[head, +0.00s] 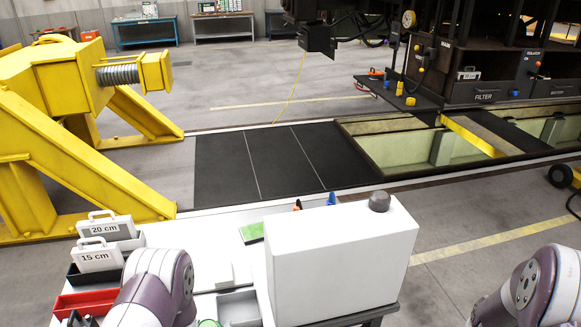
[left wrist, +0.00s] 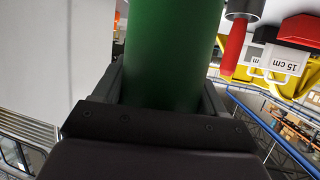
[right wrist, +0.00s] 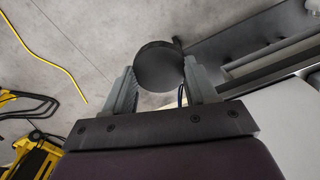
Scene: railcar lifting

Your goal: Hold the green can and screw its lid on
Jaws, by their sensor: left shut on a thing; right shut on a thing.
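The green can (left wrist: 165,45) fills the upper middle of the left wrist view. My left gripper (left wrist: 162,88) is shut on it, with a finger on each side. In the head view only a green sliver (head: 208,323), likely the can, shows at the bottom edge. The lid, a dark round disc (right wrist: 158,64), is in the right wrist view. My right gripper (right wrist: 163,84) is shut on it, and floor shows behind it. The lid and the can are apart. Neither gripper's fingers show clearly in the head view.
A large white box (head: 340,255) with a dark knob stands on the white bench. Cases marked 20 cm (head: 106,228) and 15 cm (head: 97,257), a red tray (head: 85,302) and a green pad (head: 252,233) are left of it. A pit lies beyond, right of black floor plates.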

